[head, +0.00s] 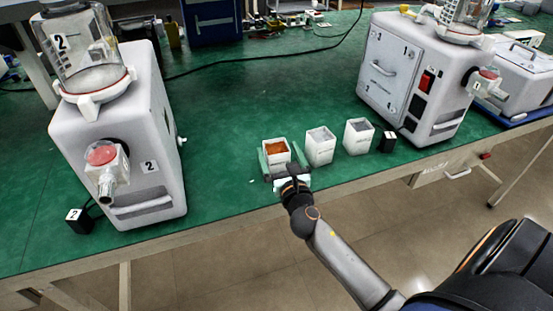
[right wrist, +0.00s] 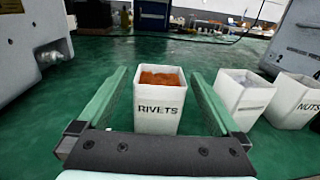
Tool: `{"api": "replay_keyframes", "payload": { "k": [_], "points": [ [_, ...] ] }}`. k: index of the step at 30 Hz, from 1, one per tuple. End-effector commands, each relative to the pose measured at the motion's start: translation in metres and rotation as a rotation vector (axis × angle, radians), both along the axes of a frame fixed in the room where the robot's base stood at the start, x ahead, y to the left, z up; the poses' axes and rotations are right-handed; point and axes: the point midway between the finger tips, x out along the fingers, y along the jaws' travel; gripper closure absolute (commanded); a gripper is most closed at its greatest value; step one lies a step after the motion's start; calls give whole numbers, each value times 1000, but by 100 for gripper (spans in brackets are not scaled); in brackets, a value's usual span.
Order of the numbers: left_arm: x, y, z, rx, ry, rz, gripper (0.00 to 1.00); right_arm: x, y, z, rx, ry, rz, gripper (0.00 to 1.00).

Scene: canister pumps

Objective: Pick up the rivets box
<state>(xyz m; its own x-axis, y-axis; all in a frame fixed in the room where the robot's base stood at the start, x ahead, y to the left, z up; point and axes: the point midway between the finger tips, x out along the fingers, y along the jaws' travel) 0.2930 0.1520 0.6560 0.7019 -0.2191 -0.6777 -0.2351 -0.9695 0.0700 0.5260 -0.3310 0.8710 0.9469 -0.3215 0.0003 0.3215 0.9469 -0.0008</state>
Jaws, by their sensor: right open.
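The rivets box (head: 277,154) is a white open box with orange-brown contents, standing upright on the green table. In the right wrist view the box (right wrist: 159,118) shows the word RIVETS on its front. My right gripper (head: 275,158) is open, with one green finger on each side of the box. In the right wrist view the gripper (right wrist: 158,92) shows a gap between each finger and the box. My left gripper is not in view.
Two similar white boxes stand to the right, a middle one (head: 320,146) and one labelled NUTS (right wrist: 300,103). A small black box (head: 387,142) is beyond them. Machine 2 (head: 120,140) stands left, machine 1 (head: 405,80) right. The table's front edge is close.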

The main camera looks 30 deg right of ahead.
Motion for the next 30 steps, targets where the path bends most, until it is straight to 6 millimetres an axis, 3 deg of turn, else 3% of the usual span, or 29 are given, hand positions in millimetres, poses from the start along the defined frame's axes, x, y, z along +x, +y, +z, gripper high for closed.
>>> {"api": "replay_keyframes", "payload": {
  "k": [6,14,30],
  "points": [
    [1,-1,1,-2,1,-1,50,24,-9,-1,0,-1,-1,0],
    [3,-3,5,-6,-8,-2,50,25,-10,-1,0,0,0,0],
    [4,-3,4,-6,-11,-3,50,25,-9,-1,1,0,0,60]
  ]
}}
